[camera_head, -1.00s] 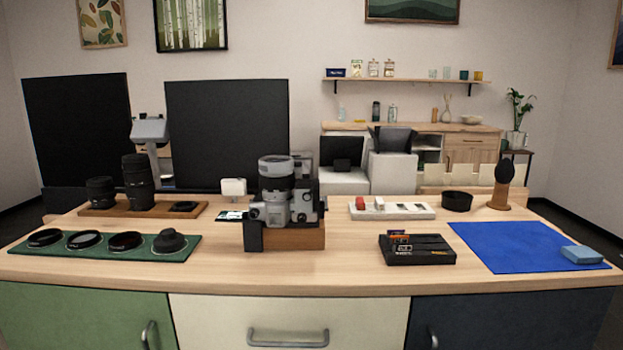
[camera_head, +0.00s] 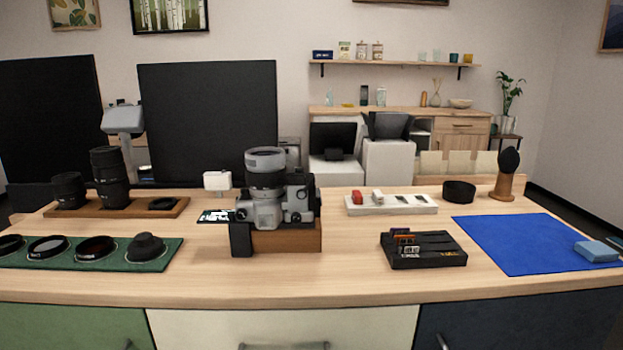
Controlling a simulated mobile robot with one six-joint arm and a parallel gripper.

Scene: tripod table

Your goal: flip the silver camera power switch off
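The silver camera (camera_head: 262,211) sits on a brown wooden block (camera_head: 285,238) near the middle of the table, its large lens (camera_head: 265,168) pointing up. The power switch is too small to make out in this view. My gripper is not in view, and no part of my arm shows.
The wooden table (camera_head: 350,280) also holds a green filter mat (camera_head: 165,258), a lens tray (camera_head: 130,208), a black card holder (camera_head: 425,252), a white strip (camera_head: 390,208), a blue cloth (camera_head: 510,245) and a black round pot (camera_head: 458,191). The front middle is clear.

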